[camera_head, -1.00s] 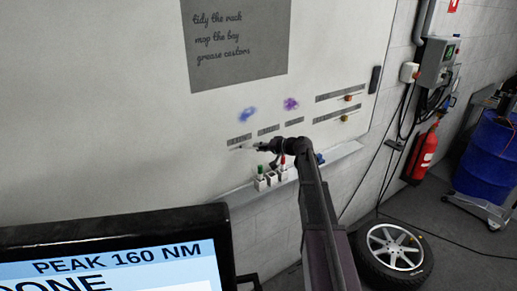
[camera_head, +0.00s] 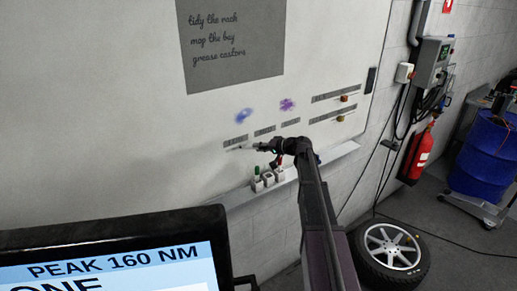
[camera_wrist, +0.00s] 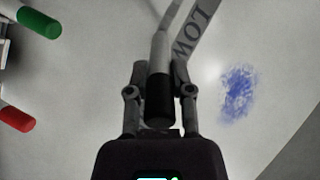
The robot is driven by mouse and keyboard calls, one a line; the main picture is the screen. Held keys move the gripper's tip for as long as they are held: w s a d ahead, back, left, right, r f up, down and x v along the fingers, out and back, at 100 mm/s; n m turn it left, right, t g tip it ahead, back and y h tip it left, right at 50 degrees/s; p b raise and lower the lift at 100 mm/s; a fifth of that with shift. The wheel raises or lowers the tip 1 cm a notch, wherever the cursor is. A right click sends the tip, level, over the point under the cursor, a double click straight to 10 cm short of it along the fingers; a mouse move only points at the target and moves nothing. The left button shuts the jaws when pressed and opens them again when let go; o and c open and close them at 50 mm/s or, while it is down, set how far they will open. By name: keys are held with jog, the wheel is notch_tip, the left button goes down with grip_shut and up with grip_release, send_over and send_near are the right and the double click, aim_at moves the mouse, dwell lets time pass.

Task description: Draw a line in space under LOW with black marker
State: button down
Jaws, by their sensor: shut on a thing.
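My gripper (camera_wrist: 160,108) is shut on the black marker (camera_wrist: 159,95), gripping it near its black end. The marker also shows in the head view (camera_head: 243,148), its pale body pointing left toward the board. In the wrist view its far end reaches up beside the LOW label (camera_wrist: 190,38), which appears upside down. In the head view that grey label strip (camera_head: 236,142) is the leftmost of the row, and the marker's end is just below it. I cannot tell whether the tip touches the board or whether any black line is there.
The whiteboard (camera_head: 120,120) has a blue smudge (camera_head: 244,115) and a purple smudge (camera_head: 287,104) above the labels. A green marker (camera_wrist: 38,24) and a red marker (camera_wrist: 16,118) stand close by. White holders (camera_head: 268,179) sit on the ledge below. A monitor (camera_head: 120,260) is in front.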

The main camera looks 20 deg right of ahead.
jog(key=shift+w+d, duration=0.1)
jog(key=shift+w+d, duration=0.2)
jog(key=shift+d, duration=0.3)
jog(key=shift+d, duration=0.15)
jog(key=shift+w+d, duration=0.15)
jog(key=shift+d, duration=0.45)
jog(key=shift+w+d, duration=0.1)
jog(key=shift+d, duration=0.05)
dwell(0.4)
jog(key=shift+w+d, duration=0.15)
jog(key=shift+d, duration=0.3)
dwell(0.4)
jog(key=shift+a, duration=0.15)
jog(key=shift+s+a, duration=0.2)
jog(key=shift+a, duration=0.3)
